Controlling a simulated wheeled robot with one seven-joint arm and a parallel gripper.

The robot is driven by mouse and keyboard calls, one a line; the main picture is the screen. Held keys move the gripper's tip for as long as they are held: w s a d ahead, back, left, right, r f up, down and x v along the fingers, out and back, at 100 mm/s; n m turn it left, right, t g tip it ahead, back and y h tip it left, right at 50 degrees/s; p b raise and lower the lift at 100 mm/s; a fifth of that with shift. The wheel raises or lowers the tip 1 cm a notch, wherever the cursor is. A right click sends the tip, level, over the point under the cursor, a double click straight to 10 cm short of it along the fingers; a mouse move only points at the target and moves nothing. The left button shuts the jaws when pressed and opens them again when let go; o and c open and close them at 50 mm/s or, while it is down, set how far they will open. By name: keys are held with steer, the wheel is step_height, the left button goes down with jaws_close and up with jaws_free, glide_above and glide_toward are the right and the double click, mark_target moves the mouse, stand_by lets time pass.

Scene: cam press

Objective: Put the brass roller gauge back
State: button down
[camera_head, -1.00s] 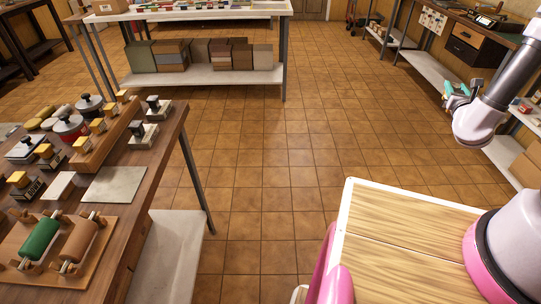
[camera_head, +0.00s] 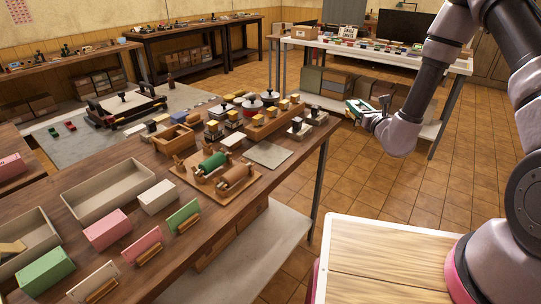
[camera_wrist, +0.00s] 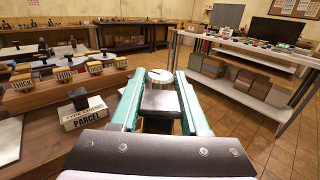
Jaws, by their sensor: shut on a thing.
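My gripper (camera_head: 366,107) is in the air just beyond the right end of the long wooden table (camera_head: 295,165). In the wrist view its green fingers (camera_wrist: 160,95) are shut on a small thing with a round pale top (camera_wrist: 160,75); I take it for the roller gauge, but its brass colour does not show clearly. Its lower part is hidden. A wooden stand (camera_head: 200,182) on the table holds a green roller (camera_head: 212,163) and a brown roller (camera_head: 237,175).
Hand stamps stand on the table, among them one marked PARCEL (camera_wrist: 85,112). A grey plate (camera_head: 269,153) lies near its right end. Trays (camera_head: 107,190) and coloured blocks fill the near part. A white table (camera_head: 455,65) stands behind; tiled floor lies between.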

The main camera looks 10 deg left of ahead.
steer(key=s+a+r+n+g+y, duration=0.1)
steer(key=s+a+n+g+y, duration=0.3)
steer(key=a, duration=0.5)
steer(key=s+a+n+g+y, duration=0.1)
steer(key=s+a+g, duration=0.1)
steer(key=s+a, duration=0.5)
steer(key=s+a+r+n+g+y, duration=0.1)
steer(key=s+a+n+g+y, duration=0.2)
steer(key=a, duration=0.9)
steer(key=shift+s+a+f, duration=0.1)
steer(key=shift+s+f, duration=0.05)
steer(key=shift+f, duration=1.5)
steer(key=shift+s+a+f, duration=0.15)
steer(key=shift+s+f, duration=0.05)
steer(key=shift+f, duration=1.4)
steer(key=shift+s+a+f, duration=0.1)
steer(key=shift+s+f, duration=0.05)
steer(key=shift+f, duration=1.5)
steer(key=shift+f, duration=0.1)
steer(key=shift+c, duration=2)
jaws_free()
